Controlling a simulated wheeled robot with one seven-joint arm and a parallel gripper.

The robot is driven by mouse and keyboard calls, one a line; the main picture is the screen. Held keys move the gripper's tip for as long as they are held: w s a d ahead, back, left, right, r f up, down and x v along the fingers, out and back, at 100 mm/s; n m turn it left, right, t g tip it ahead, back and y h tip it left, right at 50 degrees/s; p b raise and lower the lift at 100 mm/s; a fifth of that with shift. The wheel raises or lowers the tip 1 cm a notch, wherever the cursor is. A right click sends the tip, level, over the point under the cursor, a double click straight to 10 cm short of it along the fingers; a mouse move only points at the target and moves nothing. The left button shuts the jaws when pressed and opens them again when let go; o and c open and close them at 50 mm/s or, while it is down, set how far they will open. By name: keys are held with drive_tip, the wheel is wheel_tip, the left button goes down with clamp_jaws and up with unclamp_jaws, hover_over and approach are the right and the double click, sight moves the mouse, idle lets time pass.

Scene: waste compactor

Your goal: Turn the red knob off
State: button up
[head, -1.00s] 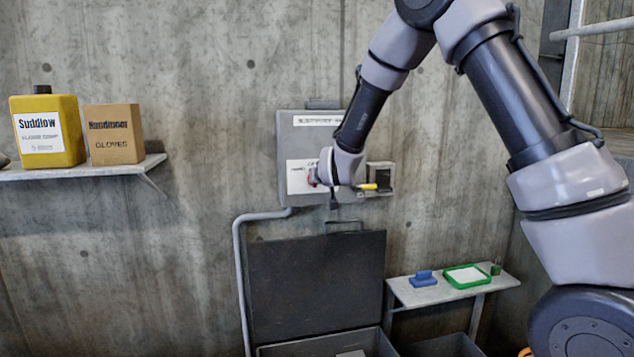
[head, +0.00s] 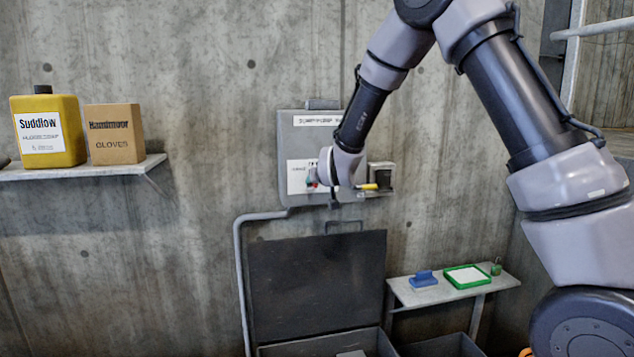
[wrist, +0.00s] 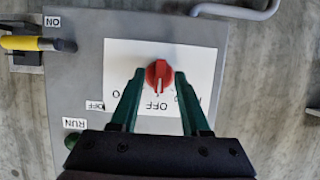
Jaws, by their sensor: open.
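The red knob (wrist: 158,75) is on a white label plate on the grey control box (wrist: 75,80). In the wrist view, which is upside down, its white mark points down toward the printed word OFF. My gripper (wrist: 159,78) is open, with one green fingertip on each side of the knob. Small gaps seem to remain, and contact cannot be told. In the head view the red knob (head: 310,184) shows only as a small patch beside my gripper (head: 320,181), which hides most of it.
A yellow-handled lever (head: 367,187) sits at the box's right side. A green button (wrist: 72,140) is near the RUN label. Below the box stands a raised dark lid (head: 315,285). A shelf (head: 90,170) with a yellow jug and a gloves box is at left.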

drive_tip(key=v, duration=1)
drive_tip(key=shift+s+r, duration=0.15)
drive_tip(key=shift+s, duration=0.15)
drive_tip(key=shift+d, duration=0.1)
drive_tip(key=s+d+r+m+g, duration=0.2)
drive_tip(key=s+d+r, duration=0.25)
drive_tip(key=d, duration=0.35)
drive_tip(key=s+d+r+m+g, duration=0.1)
drive_tip(key=s+d+r+m, duration=0.1)
drive_tip(key=s+d+r, duration=0.35)
drive_tip(key=s+d+m+g+h, duration=0.1)
drive_tip(key=s+d+m+g, duration=0.1)
drive_tip(key=s+d, duration=1.1)
drive_tip(key=s+m, duration=0.1)
drive_tip(key=s, duration=0.2)
drive_tip(key=shift+s+d+r+g+h, duration=0.2)
drive_tip(key=shift+s+r+g+h, duration=0.2)
